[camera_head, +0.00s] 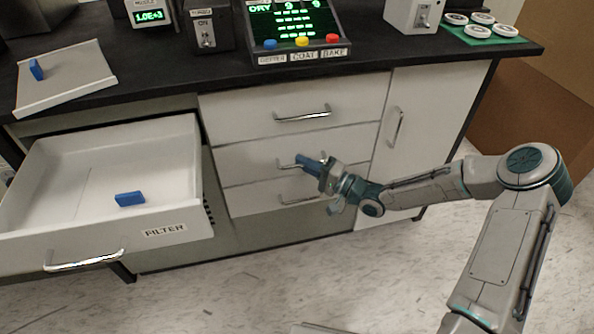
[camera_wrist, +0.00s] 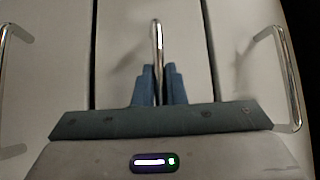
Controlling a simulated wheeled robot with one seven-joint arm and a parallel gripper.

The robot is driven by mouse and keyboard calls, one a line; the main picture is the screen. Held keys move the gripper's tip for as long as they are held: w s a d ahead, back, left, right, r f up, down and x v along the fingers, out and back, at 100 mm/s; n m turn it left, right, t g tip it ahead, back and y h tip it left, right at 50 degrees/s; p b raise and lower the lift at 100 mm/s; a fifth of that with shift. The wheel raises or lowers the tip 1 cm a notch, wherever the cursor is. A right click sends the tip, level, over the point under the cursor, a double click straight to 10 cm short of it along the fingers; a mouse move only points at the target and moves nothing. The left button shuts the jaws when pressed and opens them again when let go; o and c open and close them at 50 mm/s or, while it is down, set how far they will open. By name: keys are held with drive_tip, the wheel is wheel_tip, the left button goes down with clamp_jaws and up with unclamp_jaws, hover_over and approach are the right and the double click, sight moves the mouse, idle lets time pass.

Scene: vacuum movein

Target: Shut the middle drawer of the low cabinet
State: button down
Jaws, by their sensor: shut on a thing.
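The low cabinet has a stack of three white drawers under its black top. The middle drawer (camera_head: 245,163) has a metal bar handle (camera_wrist: 157,45). Its front looks about level with the drawers above and below; a small gap cannot be ruled out. My gripper (camera_head: 308,163) is at this drawer's front, its blue fingers (camera_wrist: 159,85) closed around the handle. The fingers and wrist hide part of the drawer front in the head view.
A large drawer marked FILTER (camera_head: 178,232) stands pulled out at the left, with a blue block (camera_head: 130,199) inside. The top drawer (camera_head: 250,108) and bottom drawer (camera_head: 255,198) appear closed. A tilted white panel (camera_head: 75,82) and instruments sit on the black top (camera_head: 370,58).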

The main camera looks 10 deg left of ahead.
drive_tip(key=shift+w+r, duration=0.1)
drive_tip(key=shift+w, duration=0.1)
drive_tip(key=c, duration=1.5)
unclamp_jaws()
drive_tip(key=shift+a, duration=0.1)
drive_tip(key=shift+s+d, duration=0.15)
drive_tip(key=shift+d, duration=0.45)
drive_tip(key=p+v, duration=0.3)
drive_tip(key=v, duration=0.9)
drive_tip(key=shift+s+d, duration=0.2)
drive_tip(key=shift+d, duration=0.15)
